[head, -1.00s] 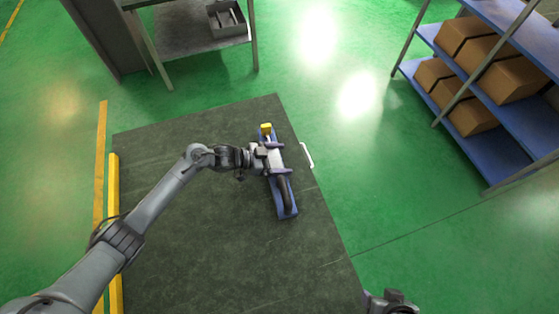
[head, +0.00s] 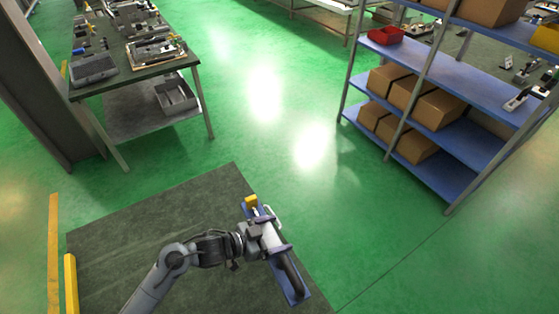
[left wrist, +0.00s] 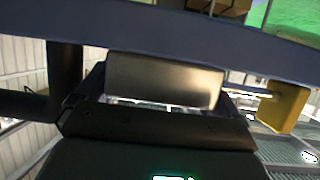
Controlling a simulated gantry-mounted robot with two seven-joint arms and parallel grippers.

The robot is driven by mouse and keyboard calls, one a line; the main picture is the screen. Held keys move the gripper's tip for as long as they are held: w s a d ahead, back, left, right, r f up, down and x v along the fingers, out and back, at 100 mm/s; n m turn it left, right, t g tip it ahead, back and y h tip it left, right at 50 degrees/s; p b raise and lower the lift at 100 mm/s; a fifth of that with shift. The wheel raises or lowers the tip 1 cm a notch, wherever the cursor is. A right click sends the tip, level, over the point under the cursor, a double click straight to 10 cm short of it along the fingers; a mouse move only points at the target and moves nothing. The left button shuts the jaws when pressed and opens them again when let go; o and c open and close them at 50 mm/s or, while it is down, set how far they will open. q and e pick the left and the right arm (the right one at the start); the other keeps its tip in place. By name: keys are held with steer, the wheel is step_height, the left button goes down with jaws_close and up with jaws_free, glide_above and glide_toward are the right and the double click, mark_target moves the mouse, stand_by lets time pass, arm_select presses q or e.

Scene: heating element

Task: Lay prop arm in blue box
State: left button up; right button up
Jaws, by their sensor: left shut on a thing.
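The prop arm (head: 290,272) is a long blue bar with a grey cylinder, a dark tube and a yellow end block. It appears above the right edge of the dark-topped cart in the head view. My left gripper (head: 262,238) is shut on its middle. In the left wrist view, its blue bar (left wrist: 200,35) crosses the top, with a metal cylinder and the yellow block below. The gripper's contact points are partly hidden. I cannot make out a blue box in these frames. My right gripper is not in view.
The cart top (head: 150,225) is bare left of my arm. A workbench (head: 150,65) with several parts stands at the upper left, a grey bin (head: 175,97) beneath it. A blue shelf rack (head: 440,75) at the right holds cardboard boxes and a red bin (head: 386,36). Green floor lies between.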

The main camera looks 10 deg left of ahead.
arm_select(q)
steer(key=s+f, duration=0.1)
steer(key=s+d+f, duration=0.1)
steer(key=s, duration=0.1)
steer(key=shift+f, duration=0.25)
steer(key=shift+a+n+t+y, duration=0.1)
steer(key=shift+n+t+y, duration=0.2)
steer(key=shift+n+t, duration=0.1)
steer(key=shift+w+a+r+n+t+y, duration=0.1)
steer(key=shift+a+r+n+t+y, duration=0.1)
steer(key=shift+n+t+y, duration=0.15)
steer(key=w+a+r+n+t+y, duration=0.25)
steer(key=a+n+y, duration=0.25)
steer(key=a, duration=0.3)
steer(key=w+a+r+n+t+y, duration=0.25)
steer(key=a+n+y, duration=0.25)
steer(key=a, duration=0.3)
steer(key=s+r+p, duration=0.5)
steer(key=r+p, duration=0.7)
steer(key=p, duration=0.1)
steer(key=s+r+p, duration=0.4)
steer(key=r+p, duration=0.7)
steer(key=p, duration=0.2)
steer(key=shift+s+r+p, duration=0.35)
steer(key=shift+r+p, duration=0.05)
